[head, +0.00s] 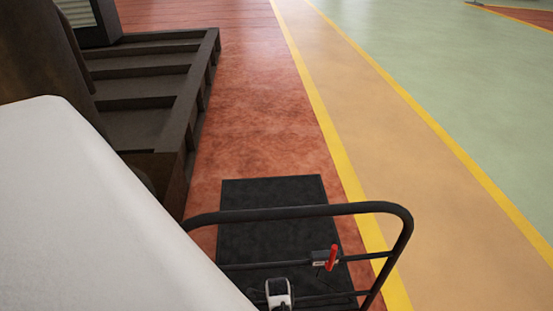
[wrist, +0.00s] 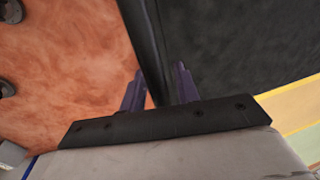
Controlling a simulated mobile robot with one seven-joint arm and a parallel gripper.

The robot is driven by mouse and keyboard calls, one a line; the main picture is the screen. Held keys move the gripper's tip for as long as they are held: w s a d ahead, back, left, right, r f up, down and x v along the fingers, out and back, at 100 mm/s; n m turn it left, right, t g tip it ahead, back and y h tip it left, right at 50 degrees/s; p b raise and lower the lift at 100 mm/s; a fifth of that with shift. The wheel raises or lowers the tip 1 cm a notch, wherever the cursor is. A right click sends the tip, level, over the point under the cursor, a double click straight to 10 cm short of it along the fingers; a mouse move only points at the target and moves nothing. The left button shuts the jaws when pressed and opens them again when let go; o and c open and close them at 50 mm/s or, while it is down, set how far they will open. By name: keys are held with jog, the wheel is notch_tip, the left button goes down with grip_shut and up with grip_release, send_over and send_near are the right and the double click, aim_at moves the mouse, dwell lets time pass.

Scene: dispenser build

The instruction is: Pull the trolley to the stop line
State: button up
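The trolley's black tubular handle frame (head: 300,210) crosses the lower part of the head view. A small red lever (head: 331,258) is on one of its lower bars. In the wrist view, a dark bar (wrist: 142,35) runs down between the two fingers of my gripper (wrist: 160,85). The fingers stand close on either side of it and look shut on it. No cross line is clearly identifiable as the stop line.
A dark slatted low frame (head: 150,90) stands on the left, close beside the red floor strip (head: 255,110). Yellow lines (head: 320,105) border a tan lane (head: 380,130) on the right. The lane and the green floor (head: 440,70) beyond are clear.

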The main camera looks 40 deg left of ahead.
grip_shut()
dwell(1.2)
